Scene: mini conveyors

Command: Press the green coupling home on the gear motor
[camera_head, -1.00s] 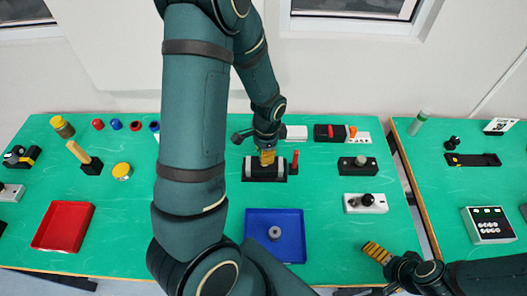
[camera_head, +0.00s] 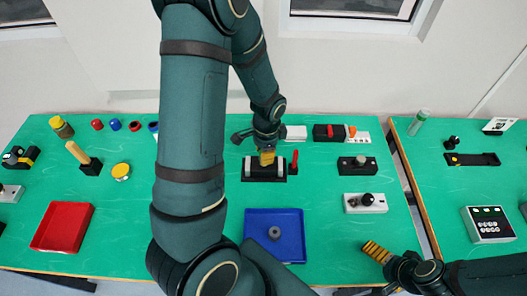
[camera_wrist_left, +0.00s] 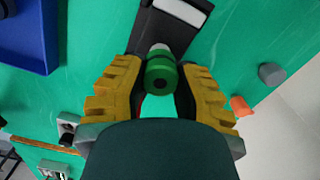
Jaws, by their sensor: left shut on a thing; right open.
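My left gripper (camera_wrist_left: 160,72) is shut on the green coupling (camera_wrist_left: 160,77), which sits between its yellow fingers in the left wrist view. A short pale shaft end (camera_wrist_left: 160,48) shows just behind the coupling, towards a black unit (camera_wrist_left: 143,35) with a white part. How far the coupling sits on the shaft cannot be told. In the head view the left gripper (camera_head: 266,157) points down at the black unit (camera_head: 264,178) with pale ends, and the coupling is hidden there. My right gripper (camera_head: 376,252) is open and empty near the table's front edge.
A blue tray (camera_head: 293,217) holding a grey round part stands in front of the black unit. A red lever (camera_head: 294,158) stands close on its right. A red tray (camera_head: 62,226) lies at left. My left arm hides part of the table.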

